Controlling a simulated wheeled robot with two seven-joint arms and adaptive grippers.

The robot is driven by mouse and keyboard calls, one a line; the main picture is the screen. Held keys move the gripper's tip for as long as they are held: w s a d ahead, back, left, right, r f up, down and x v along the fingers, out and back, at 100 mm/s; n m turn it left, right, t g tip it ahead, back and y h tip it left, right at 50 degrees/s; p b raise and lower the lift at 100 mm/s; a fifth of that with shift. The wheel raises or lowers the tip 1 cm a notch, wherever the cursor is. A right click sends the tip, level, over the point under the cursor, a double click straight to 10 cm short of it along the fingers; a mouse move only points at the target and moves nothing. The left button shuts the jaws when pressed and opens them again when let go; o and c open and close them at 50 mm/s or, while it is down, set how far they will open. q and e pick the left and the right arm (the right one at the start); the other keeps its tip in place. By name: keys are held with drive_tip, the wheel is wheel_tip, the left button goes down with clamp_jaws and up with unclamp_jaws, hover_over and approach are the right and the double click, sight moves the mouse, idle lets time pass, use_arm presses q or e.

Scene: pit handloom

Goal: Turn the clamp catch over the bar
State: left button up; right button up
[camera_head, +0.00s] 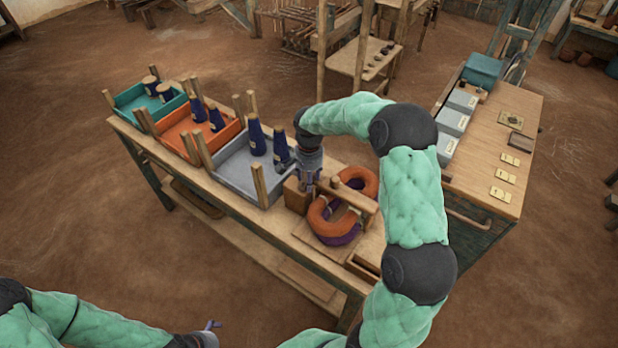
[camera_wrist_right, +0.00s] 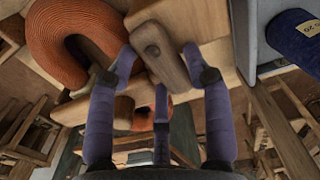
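The clamp is a wooden block (camera_head: 297,196) at the front of the work table, with a wooden bar (camera_head: 350,194) running right from it. Orange and purple yarn rings (camera_head: 325,220) hang around the bar. My right gripper (camera_head: 311,186) is over the block end.
Teal (camera_head: 150,106), orange (camera_head: 196,136) and grey (camera_head: 232,166) trays with cones stand left of the clamp. A dark blue cone (camera_wrist_right: 296,38) is close on the right in the wrist view. A side table (camera_head: 515,125) with grey boxes and cards stands at right.

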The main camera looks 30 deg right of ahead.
drive_tip(key=shift+o, duration=0.2)
wheel_tip(320, 180, up, 12)
idle(0.7)
drive_tip(key=shift+s+f, duration=0.1)
idle(0.4)
